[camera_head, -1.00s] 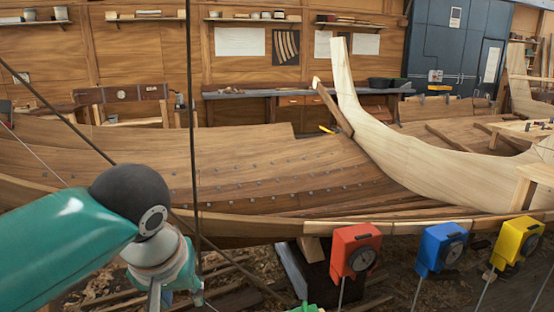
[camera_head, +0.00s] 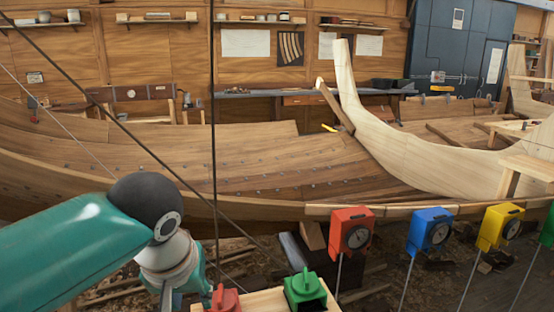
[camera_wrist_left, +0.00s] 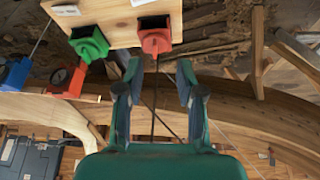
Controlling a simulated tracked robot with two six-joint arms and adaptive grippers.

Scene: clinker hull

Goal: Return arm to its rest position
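My left arm, teal with a black and a pale grey joint, comes in from the left of the head view. Its wrist (camera_head: 168,262) hangs low near the bottom edge, and the fingertips cannot be made out there. In the left wrist view my left gripper (camera_wrist_left: 160,70) shows two spread fingers, open with nothing clearly held. A thin dark line runs through the gap behind them. A red box (camera_wrist_left: 155,41) and a green box (camera_wrist_left: 89,44) on a pale wooden board (camera_wrist_left: 112,18) lie beyond the fingers. My right arm and gripper are not in view.
Red (camera_head: 351,231), blue (camera_head: 431,229) and yellow (camera_head: 500,226) boxes with dials stand on thin rods before the wooden hull (camera_head: 270,165). The board with a green box (camera_head: 305,289) is at the bottom. Dark thin lines cross the view. Wood scraps litter the floor.

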